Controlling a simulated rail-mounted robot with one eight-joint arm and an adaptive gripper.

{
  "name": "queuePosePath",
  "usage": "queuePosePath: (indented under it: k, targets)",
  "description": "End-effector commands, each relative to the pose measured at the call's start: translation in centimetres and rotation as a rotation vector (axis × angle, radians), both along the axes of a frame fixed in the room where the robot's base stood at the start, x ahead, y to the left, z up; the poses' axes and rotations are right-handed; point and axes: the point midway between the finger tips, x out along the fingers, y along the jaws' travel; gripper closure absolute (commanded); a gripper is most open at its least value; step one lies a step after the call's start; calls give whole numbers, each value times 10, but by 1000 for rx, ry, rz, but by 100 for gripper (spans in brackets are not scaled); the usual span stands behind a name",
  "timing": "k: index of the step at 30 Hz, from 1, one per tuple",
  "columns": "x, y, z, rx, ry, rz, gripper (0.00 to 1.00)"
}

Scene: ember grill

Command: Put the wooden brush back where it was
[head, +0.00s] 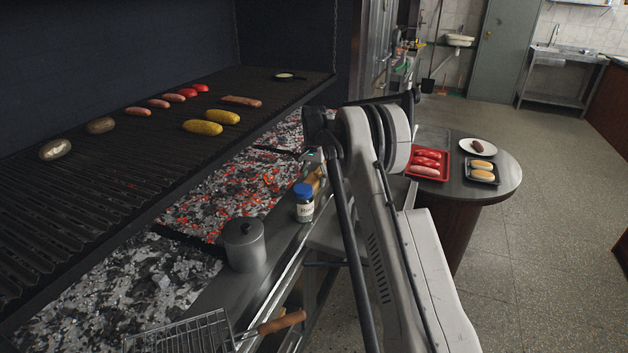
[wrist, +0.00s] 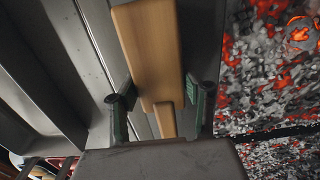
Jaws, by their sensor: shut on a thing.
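The wooden brush (wrist: 148,45) is a pale wood block with a narrower handle. In the wrist view it lies lengthwise between the two fingers of my gripper (wrist: 160,108), which is shut on it. In the head view a part of the brush (head: 314,181) shows at the steel front ledge of the grill, behind the blue-capped jar. My arm hides most of my gripper (head: 312,158) there. I cannot tell whether the brush touches the ledge.
A blue-capped jar (head: 304,205) and a metal pot (head: 244,245) stand on the ledge. Hot coals (head: 240,190) glow beside it, under the grate (head: 90,190) with food. A wire basket (head: 190,335) lies in front. A round table (head: 508,178) with trays stands at right.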

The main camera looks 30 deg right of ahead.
Motion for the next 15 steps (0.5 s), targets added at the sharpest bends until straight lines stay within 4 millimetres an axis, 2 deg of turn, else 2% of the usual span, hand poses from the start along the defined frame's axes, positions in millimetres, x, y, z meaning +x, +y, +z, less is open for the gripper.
queuePosePath:
  k: [1, 6, 15]
  targets:
    - [0, 0, 0, 0, 0, 0, 56]
    - [0, 0, 0, 0, 0, 0, 37]
    - [0, 0, 3, 0, 0, 0, 37]
